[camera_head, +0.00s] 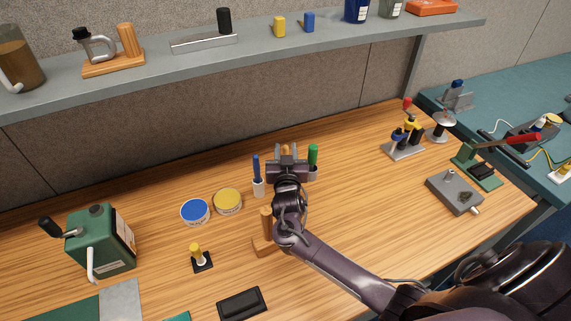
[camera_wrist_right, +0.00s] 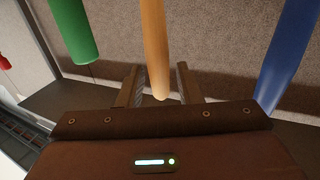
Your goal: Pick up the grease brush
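Three upright handles stand in a row in the middle of the bench: a blue one (camera_head: 256,167), a tan wooden one (camera_head: 285,148) mostly behind my right gripper, and a green one (camera_head: 313,155). Their lower ends are hidden or too small to identify as brushes. My right gripper (camera_head: 287,152) is open around the wooden handle. In the right wrist view the wooden handle (camera_wrist_right: 154,45) hangs between the two spread fingers (camera_wrist_right: 158,85), with a gap on each side. The green handle (camera_wrist_right: 74,30) is left of them, the blue handle (camera_wrist_right: 290,55) right. My left gripper is not in view.
Blue (camera_head: 195,211) and yellow (camera_head: 228,201) round tins lie left of the handles. A wooden block with an upright peg (camera_head: 265,243) stands beside my right forearm. A green winch box (camera_head: 103,243) is at left. A grey shelf (camera_head: 150,70) overhangs the back.

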